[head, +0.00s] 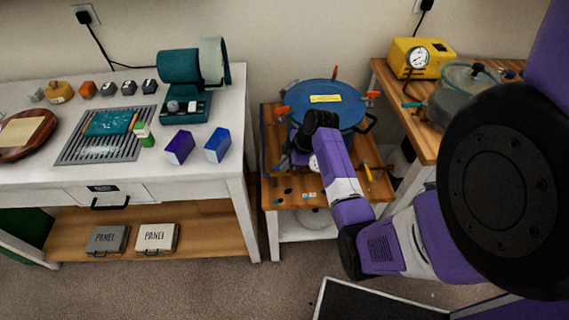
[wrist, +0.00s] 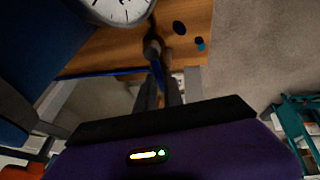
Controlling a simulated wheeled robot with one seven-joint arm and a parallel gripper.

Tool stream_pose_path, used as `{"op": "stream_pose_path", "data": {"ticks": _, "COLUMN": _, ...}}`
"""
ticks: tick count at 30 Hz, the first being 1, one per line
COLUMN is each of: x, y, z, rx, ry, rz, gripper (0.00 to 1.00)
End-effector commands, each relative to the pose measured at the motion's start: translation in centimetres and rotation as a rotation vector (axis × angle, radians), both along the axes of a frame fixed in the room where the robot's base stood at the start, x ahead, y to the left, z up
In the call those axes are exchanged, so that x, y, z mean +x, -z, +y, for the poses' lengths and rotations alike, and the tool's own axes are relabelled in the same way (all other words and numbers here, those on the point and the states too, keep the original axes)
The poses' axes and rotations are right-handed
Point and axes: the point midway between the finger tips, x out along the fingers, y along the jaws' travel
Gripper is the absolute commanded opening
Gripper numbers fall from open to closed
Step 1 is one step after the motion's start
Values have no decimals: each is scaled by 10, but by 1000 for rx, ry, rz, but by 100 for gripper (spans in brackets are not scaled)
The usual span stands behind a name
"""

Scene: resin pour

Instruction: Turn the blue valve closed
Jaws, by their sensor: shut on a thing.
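The blue valve handle (wrist: 158,75) shows as a narrow blue strip between the fingers in the wrist view, near a dark round fitting at the wooden bench's edge. My gripper (wrist: 160,86) is shut on this handle; the fingers hide most of it. In the head view my purple arm covers the front of the blue-lidded pot (head: 340,110), and the valve cannot be made out there. How far the valve is turned cannot be told.
A white-faced gauge (wrist: 122,8) is close to the fingers. The wooden bench (head: 377,178) holds the pot, whose lid has orange clamps. A white table (head: 225,100) stands left, and another wooden table (head: 400,97) with a yellow gauge box (head: 421,57) stands right.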

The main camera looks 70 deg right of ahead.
Motion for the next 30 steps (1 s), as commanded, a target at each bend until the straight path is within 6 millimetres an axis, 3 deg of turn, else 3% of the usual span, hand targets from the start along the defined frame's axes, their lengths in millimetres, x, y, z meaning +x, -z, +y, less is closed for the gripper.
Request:
{"op": "stream_pose_path", "data": {"ticks": 19, "x": -1, "y": 0, "z": 1, "rx": 1, "ry": -24, "rz": 1, "gripper": 0}}
{"op": "stream_pose_path", "data": {"ticks": 30, "x": -8, "y": 1, "z": 9, "rx": 2, "ry": -334, "rz": 1, "gripper": 0}}
